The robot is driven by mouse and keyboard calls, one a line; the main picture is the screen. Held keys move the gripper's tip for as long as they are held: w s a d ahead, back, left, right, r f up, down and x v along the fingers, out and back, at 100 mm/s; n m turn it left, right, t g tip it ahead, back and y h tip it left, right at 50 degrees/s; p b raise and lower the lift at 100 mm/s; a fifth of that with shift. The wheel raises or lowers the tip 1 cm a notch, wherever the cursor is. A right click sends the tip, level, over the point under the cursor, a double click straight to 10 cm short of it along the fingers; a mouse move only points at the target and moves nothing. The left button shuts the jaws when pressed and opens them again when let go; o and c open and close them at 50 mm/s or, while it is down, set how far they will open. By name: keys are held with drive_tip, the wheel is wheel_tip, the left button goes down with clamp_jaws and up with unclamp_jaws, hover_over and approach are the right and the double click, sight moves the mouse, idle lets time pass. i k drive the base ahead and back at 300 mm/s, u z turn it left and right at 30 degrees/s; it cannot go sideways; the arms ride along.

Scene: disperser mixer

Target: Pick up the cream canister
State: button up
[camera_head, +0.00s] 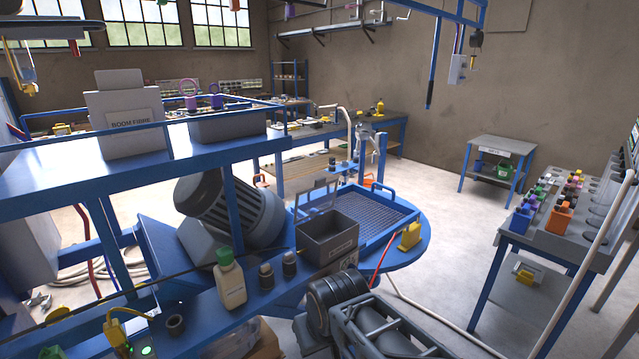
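A cream canister (230,281) with a green cap stands upright on the blue ledge in the lower left middle. Its front label is too small to read. Dark grey links of my arm show at the bottom centre, to the right of the canister and apart from it. I make out no gripper fingers in this view.
Two small dark-capped containers (267,276) (289,264) stand right of the canister, near a grey open box (328,240). A large grey motor (232,207) rises behind. A black ring (175,324) and a yellow device (117,335) are to the left.

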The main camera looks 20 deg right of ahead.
sight(266, 273)
drive_tip(key=k, duration=0.5)
drive_tip(key=u, duration=1.5)
drive_tip(key=i, duration=1)
drive_tip(key=z, duration=1.8)
